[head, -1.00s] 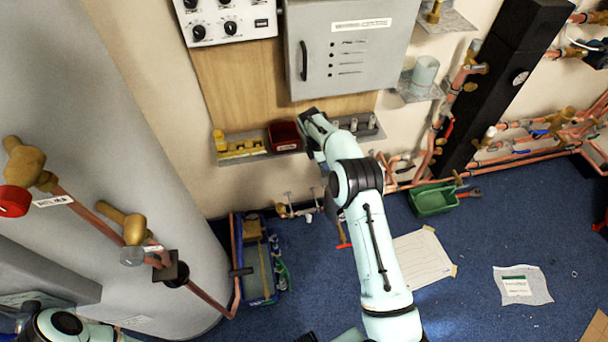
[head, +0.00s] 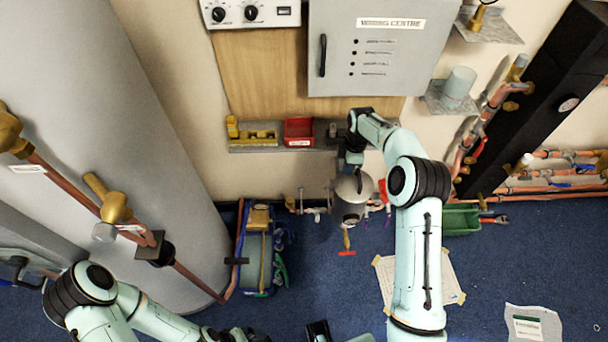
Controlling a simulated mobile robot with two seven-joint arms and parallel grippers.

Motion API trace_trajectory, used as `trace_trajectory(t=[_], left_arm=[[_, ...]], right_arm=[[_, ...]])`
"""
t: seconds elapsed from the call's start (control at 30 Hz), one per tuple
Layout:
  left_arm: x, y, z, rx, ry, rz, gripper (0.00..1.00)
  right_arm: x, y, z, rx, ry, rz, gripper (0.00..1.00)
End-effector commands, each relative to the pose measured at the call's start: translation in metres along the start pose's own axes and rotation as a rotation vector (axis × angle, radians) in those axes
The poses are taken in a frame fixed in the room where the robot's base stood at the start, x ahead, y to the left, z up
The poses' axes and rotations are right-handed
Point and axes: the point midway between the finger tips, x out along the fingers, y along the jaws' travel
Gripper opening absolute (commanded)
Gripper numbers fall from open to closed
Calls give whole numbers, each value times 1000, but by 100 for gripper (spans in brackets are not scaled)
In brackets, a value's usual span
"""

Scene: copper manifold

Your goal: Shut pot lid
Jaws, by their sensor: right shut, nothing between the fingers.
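A grey metal pot (head: 350,211) stands below the wall shelf, among the pipework, in the middle of the head view. Its rounded grey top (head: 360,184) is partly hidden by my right gripper, and I cannot tell how far the lid is open. My right gripper (head: 356,172) points down at the top of the pot, shut with nothing in it; I cannot tell if it touches. My left arm (head: 100,300) comes in at the lower left; its gripper is not clearly visible.
A shelf (head: 350,140) above the pot holds a red bin (head: 299,131) and a yellow tool (head: 250,136). A grey wiring cabinet (head: 375,60) hangs above. A tool tray (head: 254,270) and a green bin (head: 461,220) lie on the blue floor.

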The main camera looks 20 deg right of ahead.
Motion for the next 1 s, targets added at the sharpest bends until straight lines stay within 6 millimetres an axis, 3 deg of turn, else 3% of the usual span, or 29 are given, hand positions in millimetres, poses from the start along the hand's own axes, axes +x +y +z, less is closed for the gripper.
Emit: trace_trajectory(t=[0.57, 1.0], left_arm=[[-8, 4, -2, 1, 4, 1, 100], [-2, 1, 0, 0, 1, 0, 100]], right_arm=[[26, 2, 51, 0, 406, -2, 0], [38, 2, 64, -6, 434, -1, 0]])
